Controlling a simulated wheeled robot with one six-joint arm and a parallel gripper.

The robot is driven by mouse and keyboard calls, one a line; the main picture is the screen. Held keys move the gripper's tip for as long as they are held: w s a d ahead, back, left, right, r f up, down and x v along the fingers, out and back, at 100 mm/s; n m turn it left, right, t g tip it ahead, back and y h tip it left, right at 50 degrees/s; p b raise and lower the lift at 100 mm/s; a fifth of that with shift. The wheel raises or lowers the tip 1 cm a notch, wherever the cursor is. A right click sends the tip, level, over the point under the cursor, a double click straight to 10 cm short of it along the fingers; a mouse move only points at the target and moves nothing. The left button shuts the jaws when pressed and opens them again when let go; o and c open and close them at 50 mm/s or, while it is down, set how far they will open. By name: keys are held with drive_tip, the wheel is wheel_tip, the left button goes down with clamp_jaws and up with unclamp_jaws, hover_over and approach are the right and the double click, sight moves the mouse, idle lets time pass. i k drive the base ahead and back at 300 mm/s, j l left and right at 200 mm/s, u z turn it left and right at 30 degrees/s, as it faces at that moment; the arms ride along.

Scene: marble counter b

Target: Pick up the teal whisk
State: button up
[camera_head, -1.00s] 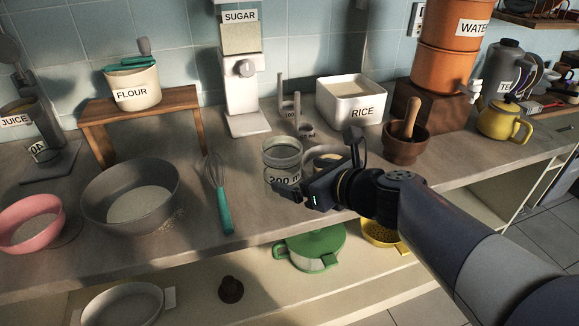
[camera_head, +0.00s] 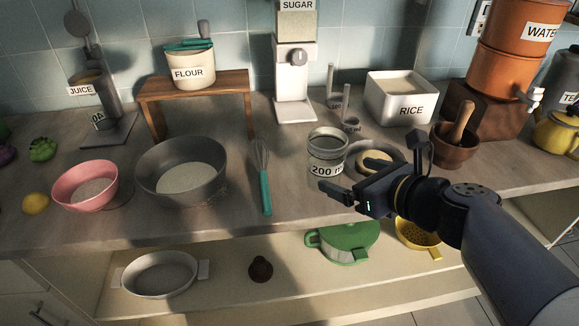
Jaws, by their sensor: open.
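The teal whisk (camera_head: 264,180) lies on the counter, its wire head toward the back and its teal handle toward the front edge. It lies between the grey bowl and the 200 ml jar. My gripper (camera_head: 335,190) is open and empty, to the right of the whisk handle and in front of the jar. Its fingers point left toward the whisk, apart from it. The whisk is fully in view.
The 200 ml jar (camera_head: 326,155) stands right behind my gripper. The grey bowl (camera_head: 182,152) and pink bowl (camera_head: 85,183) are left of the whisk. A sugar dispenser (camera_head: 295,85) stands behind. A lower shelf (camera_head: 215,285) holds a green pot (camera_head: 345,240).

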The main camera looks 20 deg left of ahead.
sight(264, 188)
drive_tip(key=u, duration=1.4)
